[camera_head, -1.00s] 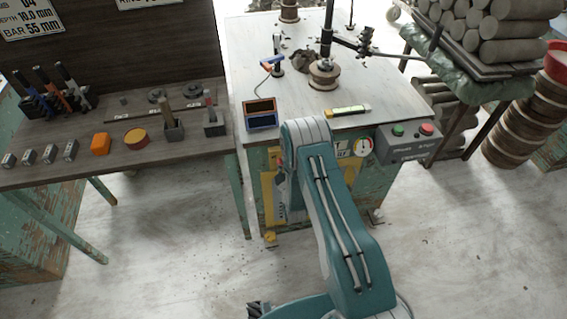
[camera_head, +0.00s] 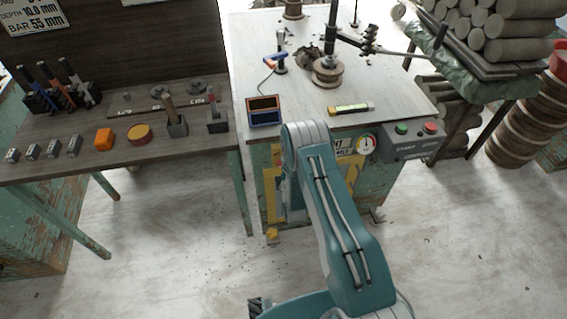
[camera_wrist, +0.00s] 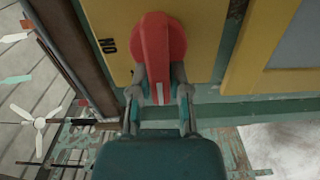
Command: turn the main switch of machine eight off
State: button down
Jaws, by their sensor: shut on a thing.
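The main switch is a red rotary knob (camera_wrist: 158,42) on a yellow plate (camera_wrist: 200,35) in the wrist view. Its long grip stands upright in the picture, with a pale mark at its lower end. Dark lettering, apparently an upside-down "ON", is left of the knob. My gripper (camera_wrist: 158,90) is shut on the lower end of the grip, one finger on each side. In the head view the machine (camera_head: 395,178) is a worn green cabinet with a pale top. My arm hides the switch and the gripper there.
A grey start/stop box (camera_head: 412,143) and a gauge (camera_head: 366,144) are on the cabinet front, right of my arm. A wooden bench (camera_head: 110,165) with tools stands at left. Stacked clay rolls (camera_head: 495,45) are at right. The floor in front is clear.

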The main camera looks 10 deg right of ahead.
jog(key=shift+a+f, duration=0.15)
jog(key=shift+f, duration=0.05)
dwell(0.4)
jog(key=c, duration=0.6)
grip_release()
jog(key=shift+c, duration=0.2)
jog(key=shift+o, duration=0.2)
jog(key=shift+s, duration=0.5)
jog(key=s, duration=1.1)
jog(key=shift+a, duration=0.1)
